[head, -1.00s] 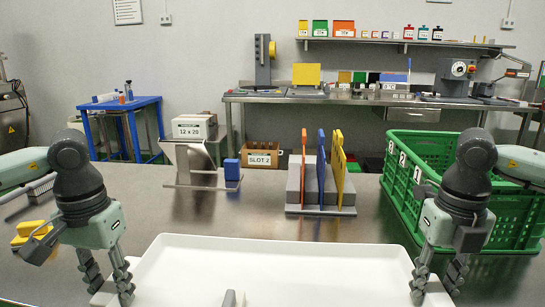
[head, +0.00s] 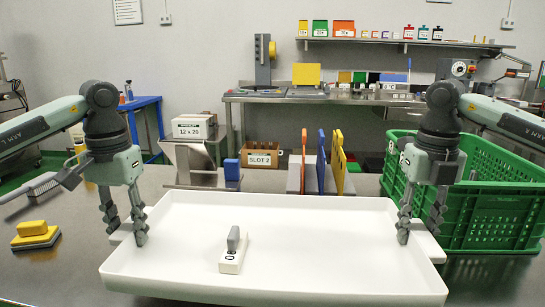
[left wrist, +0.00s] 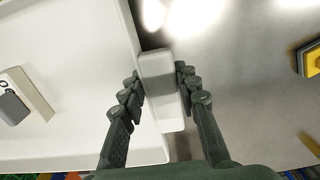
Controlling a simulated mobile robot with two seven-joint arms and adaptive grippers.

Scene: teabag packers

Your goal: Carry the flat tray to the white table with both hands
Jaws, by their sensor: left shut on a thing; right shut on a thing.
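The flat white tray (head: 330,260) fills the lower middle of the head view and looks level. My left gripper (head: 124,222) is shut on the tray's left handle. In the left wrist view the handle (left wrist: 160,85) sits between the fingers of the left gripper (left wrist: 158,95). My right gripper (head: 421,224) is shut on the right handle in the head view. A white block with a grey grip (head: 230,263) lies on the tray; it also shows in the left wrist view (left wrist: 33,97). I see no white table in either view.
A steel table (head: 60,275) lies beneath. A green crate (head: 490,225) stands close by my right gripper. A yellow and grey block (head: 36,234) and a brush (head: 32,186) lie at left. A rack with coloured dividers (head: 322,170) stands behind the tray.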

